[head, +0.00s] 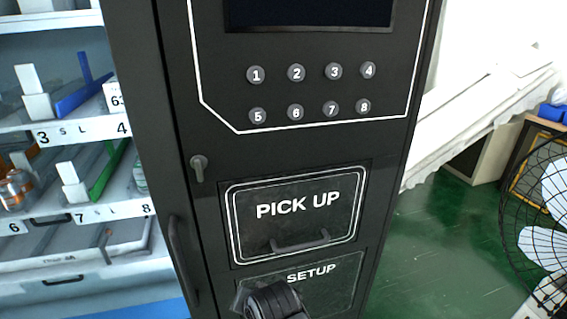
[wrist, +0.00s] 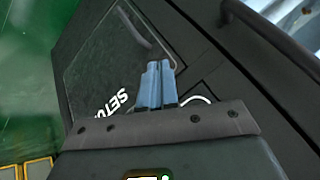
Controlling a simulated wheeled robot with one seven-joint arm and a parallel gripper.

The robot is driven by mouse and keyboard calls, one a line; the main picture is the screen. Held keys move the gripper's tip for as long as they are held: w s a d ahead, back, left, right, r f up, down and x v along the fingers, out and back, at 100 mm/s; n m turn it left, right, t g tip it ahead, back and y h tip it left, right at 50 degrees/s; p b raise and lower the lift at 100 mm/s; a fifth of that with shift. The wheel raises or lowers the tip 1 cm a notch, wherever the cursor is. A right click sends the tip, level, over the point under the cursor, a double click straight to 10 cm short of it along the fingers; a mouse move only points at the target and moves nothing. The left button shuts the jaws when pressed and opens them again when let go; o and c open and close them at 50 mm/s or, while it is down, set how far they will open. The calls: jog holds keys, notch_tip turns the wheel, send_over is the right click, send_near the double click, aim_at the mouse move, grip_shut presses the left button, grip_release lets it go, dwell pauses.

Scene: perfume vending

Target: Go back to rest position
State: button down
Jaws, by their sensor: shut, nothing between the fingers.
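My gripper shows in the wrist view (wrist: 157,68), its two blue-grey fingers together and empty. They overlap the SETUP panel (wrist: 90,75) of the black vending machine in that view; whether they touch it I cannot tell. In the head view the dark end of my arm rises from the bottom edge, in front of the SETUP panel (head: 325,282); the fingers are not clear there. The machine (head: 290,150) stands upright in front of me.
The PICK UP door (head: 297,210) with its handle is above the SETUP panel, below numbered buttons (head: 296,73). A vertical handle (head: 180,258) and shelves (head: 85,135) are at left. A fan (head: 545,220) stands at right. Green floor (head: 445,250) is open between machine and fan.

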jog(key=s+d+f+t, duration=0.2)
jog(key=s+d+f, duration=0.4)
jog(key=s+d, duration=0.5)
jog(key=s+d+r+t+h, duration=0.1)
jog(key=s+d+r+t, duration=0.1)
jog(key=s+d, duration=0.5)
jog(key=s+d+r+t, duration=0.1)
jog(key=s+d+r, duration=0.3)
jog(key=s, duration=0.5)
jog(key=s+d+r+n+t+h, duration=0.1)
jog(key=s+d+r, duration=0.3)
jog(key=s+r, duration=0.4)
jog(key=s+d+r+n+t+h, duration=0.1)
jog(key=s+d+r+t+h, duration=0.1)
jog(key=s+r, duration=0.6)
notch_tip(320, 180, up, 3)
jog(key=d+t, duration=0.1)
jog(key=d, duration=0.1)
jog(key=shift+d, duration=0.35)
